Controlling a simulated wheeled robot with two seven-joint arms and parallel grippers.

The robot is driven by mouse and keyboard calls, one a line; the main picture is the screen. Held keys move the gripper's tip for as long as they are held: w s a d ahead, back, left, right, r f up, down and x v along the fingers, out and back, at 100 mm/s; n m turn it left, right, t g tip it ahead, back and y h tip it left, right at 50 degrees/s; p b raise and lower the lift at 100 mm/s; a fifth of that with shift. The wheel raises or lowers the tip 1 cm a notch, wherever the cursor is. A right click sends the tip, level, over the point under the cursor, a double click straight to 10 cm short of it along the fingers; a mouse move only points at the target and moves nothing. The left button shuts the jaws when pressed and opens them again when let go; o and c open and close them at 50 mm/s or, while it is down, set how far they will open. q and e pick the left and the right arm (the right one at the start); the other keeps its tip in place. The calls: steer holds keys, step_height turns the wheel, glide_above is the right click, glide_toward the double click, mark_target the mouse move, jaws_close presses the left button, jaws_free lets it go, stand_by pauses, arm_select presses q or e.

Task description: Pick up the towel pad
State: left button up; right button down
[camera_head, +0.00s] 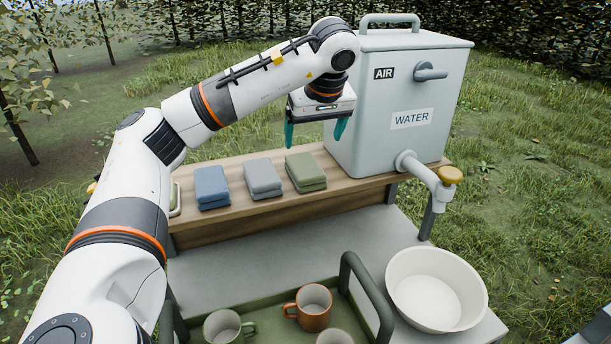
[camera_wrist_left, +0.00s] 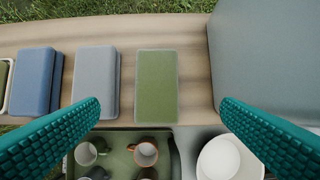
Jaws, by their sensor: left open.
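Three folded towel pads lie in a row on the wooden shelf: a blue one (camera_head: 211,186), a grey one (camera_head: 262,178) and a green one (camera_head: 305,171). In the left wrist view the blue pad (camera_wrist_left: 36,80), grey pad (camera_wrist_left: 95,78) and green pad (camera_wrist_left: 156,85) lie below the camera. My left gripper (camera_head: 316,131) is open and empty, above the green pad and close to the water tank. Its teal fingers point down, and in the wrist view they stand wide apart (camera_wrist_left: 160,130). My right gripper is not in view.
A grey water tank (camera_head: 388,110) with a tap (camera_head: 425,174) stands on the shelf right of the pads. Below are a green tray (camera_head: 262,322) with several mugs, including an orange-brown one (camera_head: 314,311), and a white bowl (camera_head: 435,290). A light-rimmed tray edge (camera_head: 176,199) shows left of the blue pad.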

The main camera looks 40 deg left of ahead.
mark_target(305, 164)
arm_select(q)
steer(key=x, duration=0.5)
steer(key=shift+s+a+f, duration=0.1)
steer(key=shift+f, duration=0.15)
steer(key=x, duration=0.2)
steer(key=p+x, duration=0.1)
steer(key=x, duration=0.1)
steer(key=shift+a+f, duration=0.25)
steer(key=shift+a, duration=0.2)
steer(key=shift+a+f, duration=0.1)
steer(key=shift+f, duration=0.25)
steer(key=shift+r, duration=0.1)
steer(key=c, duration=1.1)
steer(key=shift+o, duration=0.2)
step_height(305, 164, up, 10)
steer(key=shift+b, duration=0.4)
